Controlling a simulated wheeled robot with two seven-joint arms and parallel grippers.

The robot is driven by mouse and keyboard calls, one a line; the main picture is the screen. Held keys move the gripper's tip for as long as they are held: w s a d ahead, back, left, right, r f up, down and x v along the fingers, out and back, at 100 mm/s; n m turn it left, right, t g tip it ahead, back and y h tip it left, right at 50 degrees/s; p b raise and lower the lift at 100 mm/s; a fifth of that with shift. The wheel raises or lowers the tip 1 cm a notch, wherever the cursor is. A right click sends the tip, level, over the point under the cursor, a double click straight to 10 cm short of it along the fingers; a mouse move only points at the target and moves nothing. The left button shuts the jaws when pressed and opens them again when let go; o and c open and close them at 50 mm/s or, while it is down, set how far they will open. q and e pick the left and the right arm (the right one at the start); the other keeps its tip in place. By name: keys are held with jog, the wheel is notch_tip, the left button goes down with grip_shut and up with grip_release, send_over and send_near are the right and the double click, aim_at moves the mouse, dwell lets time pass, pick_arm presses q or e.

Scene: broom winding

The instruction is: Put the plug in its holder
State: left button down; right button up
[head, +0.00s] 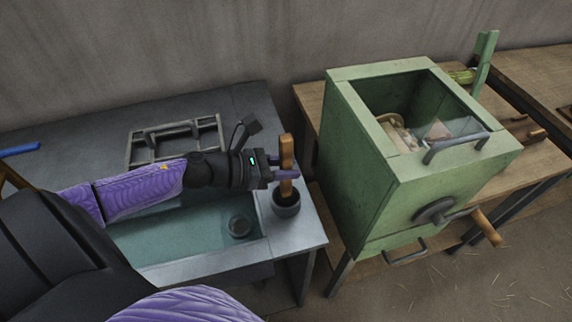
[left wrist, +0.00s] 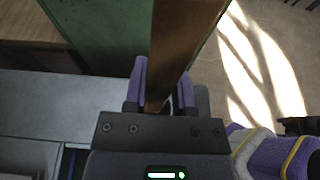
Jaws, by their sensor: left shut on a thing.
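The plug (head: 286,152) is a brown wooden stick standing about upright at the right end of the grey bench. My left gripper (head: 284,174) is shut on its middle, coming from the left. In the left wrist view the plug (left wrist: 180,50) runs up between the purple fingertips (left wrist: 160,90). The holder, a small dark round cup (head: 286,208), stands on the bench right below the gripper. The plug's lower end shows at the cup's mouth; how deep it sits inside cannot be told. My right gripper is not in view.
A green box (head: 370,170) with an open top, a crank and handles stands on a wooden table (head: 310,98) just right of the cup. The grey bench (head: 70,135) holds a sunken basin (head: 185,235), a metal frame (head: 135,150) and a blue bar (head: 20,149).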

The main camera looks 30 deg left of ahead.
pick_arm(q)
jog(key=shift+f+b, duration=0.55)
jog(key=shift+f, duration=0.05)
dwell(0.3)
jog(key=c, duration=0.7)
grip_release()
jog(key=p+v, duration=0.5)
jog(key=v, duration=0.6)
jog(key=shift+s, duration=0.1)
